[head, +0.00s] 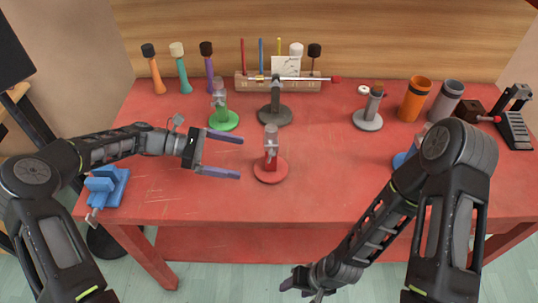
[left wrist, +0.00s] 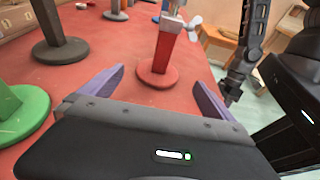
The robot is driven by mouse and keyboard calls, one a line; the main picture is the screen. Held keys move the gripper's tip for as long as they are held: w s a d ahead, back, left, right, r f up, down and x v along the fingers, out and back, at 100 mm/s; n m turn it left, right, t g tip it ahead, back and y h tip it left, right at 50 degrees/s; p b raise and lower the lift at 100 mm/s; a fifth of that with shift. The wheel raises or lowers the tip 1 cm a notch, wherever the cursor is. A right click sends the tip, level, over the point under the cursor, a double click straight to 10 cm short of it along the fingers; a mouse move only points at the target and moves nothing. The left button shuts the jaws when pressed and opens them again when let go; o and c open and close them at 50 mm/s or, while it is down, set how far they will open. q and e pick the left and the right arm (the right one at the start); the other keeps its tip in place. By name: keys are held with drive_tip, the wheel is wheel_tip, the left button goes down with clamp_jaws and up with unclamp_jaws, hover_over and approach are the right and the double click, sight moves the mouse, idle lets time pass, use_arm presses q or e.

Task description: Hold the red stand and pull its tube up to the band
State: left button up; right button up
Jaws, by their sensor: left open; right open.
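The red stand (head: 270,168) stands upright near the middle of the red table, with a round base and a short post. A clear tube (head: 271,132) sits at the top of its post. My left gripper (head: 240,159) is open and empty just left of the stand, its fingers pointing at it. In the left wrist view the red stand (left wrist: 160,62) shows ahead, between and beyond the fingertips (left wrist: 158,85), not touched. A band on the tube cannot be made out. My right gripper (head: 290,284) is low, in front of the table's front edge, away from the stand.
A green stand (head: 223,120) and a dark grey stand (head: 274,114) are behind the red one. A grey stand (head: 367,119) and orange cup (head: 414,100) are at the right. A blue clamp (head: 108,184) is at the left edge. The table front (head: 300,205) is clear.

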use_arm(q)
drive_tip(key=shift+d+f, duration=0.1)
drive_tip(key=shift+b+x, duration=1)
drive_tip(key=shift+x, duration=3.9)
use_arm(e)
drive_tip(key=shift+w+f, duration=0.1)
drive_tip(key=shift+f, duration=0.85)
use_arm(q)
drive_tip(key=c, duration=2.1)
drive_tip(key=shift+o, duration=0.2)
use_arm(e)
drive_tip(key=shift+c, duration=0.4)
